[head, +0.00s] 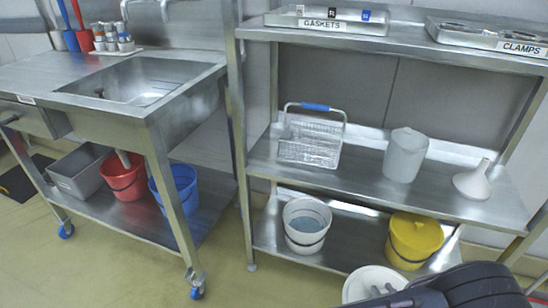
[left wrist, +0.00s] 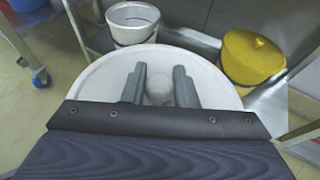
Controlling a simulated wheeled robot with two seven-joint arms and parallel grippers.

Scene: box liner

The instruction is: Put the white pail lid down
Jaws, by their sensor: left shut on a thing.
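The white pail lid (head: 361,281) is a round white disc at the bottom of the head view. It fills much of the left wrist view (left wrist: 95,85). My left gripper (head: 385,290) is shut on its knob, which shows between the two grey fingers (left wrist: 159,85) in the left wrist view. The lid is held in front of the rack's bottom shelf. The white pail (head: 306,226) stands open on that shelf, left of the lid; it also shows behind the lid in the left wrist view (left wrist: 133,30). My right gripper is not in view.
A yellow lidded pail (head: 415,240) stands on the bottom shelf (head: 352,225), with bare shelf between it and the white pail. Above are a wire basket (head: 311,140), a jug (head: 405,155) and a funnel (head: 473,180). A sink bench (head: 150,115) stands left. The floor (head: 110,255) in front is clear.

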